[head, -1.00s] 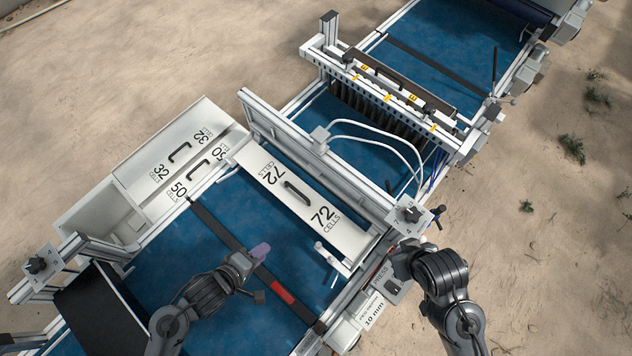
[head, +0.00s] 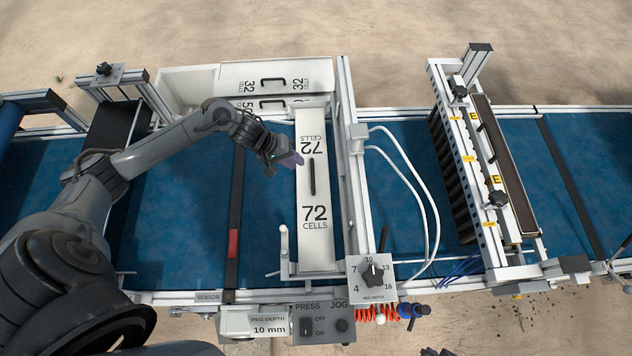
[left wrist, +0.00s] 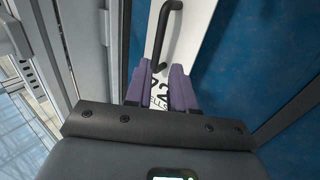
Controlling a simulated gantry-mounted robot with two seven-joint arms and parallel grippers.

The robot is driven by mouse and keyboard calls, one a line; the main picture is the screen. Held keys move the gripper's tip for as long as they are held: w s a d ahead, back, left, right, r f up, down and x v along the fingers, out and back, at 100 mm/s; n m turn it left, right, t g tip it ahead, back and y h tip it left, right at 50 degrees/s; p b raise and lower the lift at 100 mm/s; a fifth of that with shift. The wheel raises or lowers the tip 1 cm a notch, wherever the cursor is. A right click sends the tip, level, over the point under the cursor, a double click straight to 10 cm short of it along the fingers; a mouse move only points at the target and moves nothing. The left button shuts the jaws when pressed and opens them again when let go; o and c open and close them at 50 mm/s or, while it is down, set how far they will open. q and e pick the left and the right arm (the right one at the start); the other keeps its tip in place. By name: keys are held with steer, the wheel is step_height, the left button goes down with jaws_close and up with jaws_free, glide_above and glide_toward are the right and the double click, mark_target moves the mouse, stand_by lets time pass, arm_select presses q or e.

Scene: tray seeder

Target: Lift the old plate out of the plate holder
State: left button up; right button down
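The white plate marked 72 CELLS (head: 314,240) lies in the plate holder (head: 285,245) beside the upright metal frame. Its black bar handle (head: 312,178) stands along its middle. The handle also shows in the left wrist view (left wrist: 163,35), ahead of the fingers. My left gripper (head: 292,160) is over the plate's left edge, just left of the handle's far end. Its purple fingers (left wrist: 161,88) are apart with nothing between them. The handle is outside the fingers. Only a dark tip, probably my right gripper (head: 438,352), shows at the bottom edge of the head view.
A white bin (head: 188,80) at the back holds plates marked 32 (head: 262,70) and 50. The metal gantry beam (head: 352,200) stands close to the plate's right side. White hoses (head: 425,190) loop beyond it. Blue belt (head: 265,200) lies open to the plate's left.

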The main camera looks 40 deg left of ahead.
mark_target(312, 172)
arm_select(q)
steer(key=x, duration=0.4)
steer(key=shift+d+r, duration=0.1)
steer(key=shift+d, duration=0.15)
steer(key=shift+x, duration=3.1)
steer(key=shift+s, duration=0.1)
steer(key=shift+c, duration=0.5)
jaws_close()
